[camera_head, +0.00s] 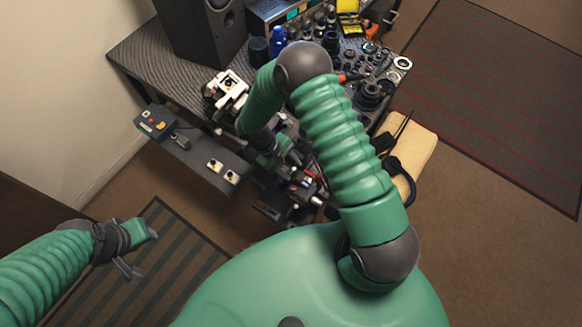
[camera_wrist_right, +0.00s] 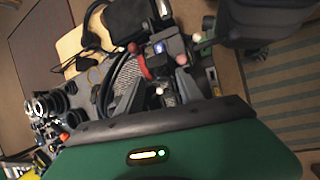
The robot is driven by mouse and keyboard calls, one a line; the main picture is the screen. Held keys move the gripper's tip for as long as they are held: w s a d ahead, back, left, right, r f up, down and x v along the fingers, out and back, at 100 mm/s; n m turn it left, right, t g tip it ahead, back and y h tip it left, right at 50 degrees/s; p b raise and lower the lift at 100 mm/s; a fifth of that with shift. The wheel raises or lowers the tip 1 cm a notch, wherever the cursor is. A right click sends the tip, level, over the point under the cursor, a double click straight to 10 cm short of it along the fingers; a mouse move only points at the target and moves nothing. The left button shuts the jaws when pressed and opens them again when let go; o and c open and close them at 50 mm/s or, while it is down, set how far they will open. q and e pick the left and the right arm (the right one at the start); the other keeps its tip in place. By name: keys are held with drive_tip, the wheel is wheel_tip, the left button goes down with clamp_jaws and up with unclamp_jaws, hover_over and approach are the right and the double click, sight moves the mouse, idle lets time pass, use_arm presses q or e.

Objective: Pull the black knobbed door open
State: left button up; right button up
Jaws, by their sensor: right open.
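A dark panel (camera_head: 190,157) with small pale knobs sticks out at the front left of the bench in the head view. It looks like the black knobbed door, but I cannot tell how far open it stands. My right gripper (camera_head: 292,162) is over the clutter at the bench's front, right of this panel and apart from it. In the right wrist view my right gripper (camera_wrist_right: 157,88) has its fingers spread, with nothing clearly between them. My left gripper (camera_head: 141,252) is open and empty above the striped mat, below the panel.
The bench top (camera_head: 155,55) holds a black speaker (camera_head: 198,35), a white device (camera_head: 228,90) and several lens parts. A cream stool or cushion (camera_head: 412,150) stands right of the bench. A striped mat (camera_head: 165,265) lies on the floor.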

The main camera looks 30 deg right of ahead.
drive_tip(key=shift+s+d+f, duration=0.35)
drive_tip(key=shift+d+f, duration=0.35)
drive_tip(key=shift+f, duration=0.1)
drive_tip(key=shift+a, duration=0.45)
drive_tip(key=shift+a+r, duration=0.15)
drive_tip(key=shift+a, duration=0.45)
drive_tip(key=shift+c, duration=1.4)
drive_tip(key=shift+a, duration=0.1)
drive_tip(key=shift+c, duration=2.3)
drive_tip(key=shift+d, duration=0.3)
clamp_jaws()
drive_tip(key=shift+d, duration=0.55)
use_arm(q)
drive_tip(key=shift+s+d+r, duration=0.1)
drive_tip(key=shift+d+r, duration=0.1)
drive_tip(key=shift+d, duration=0.05)
use_arm(e)
drive_tip(key=shift+a, duration=0.15)
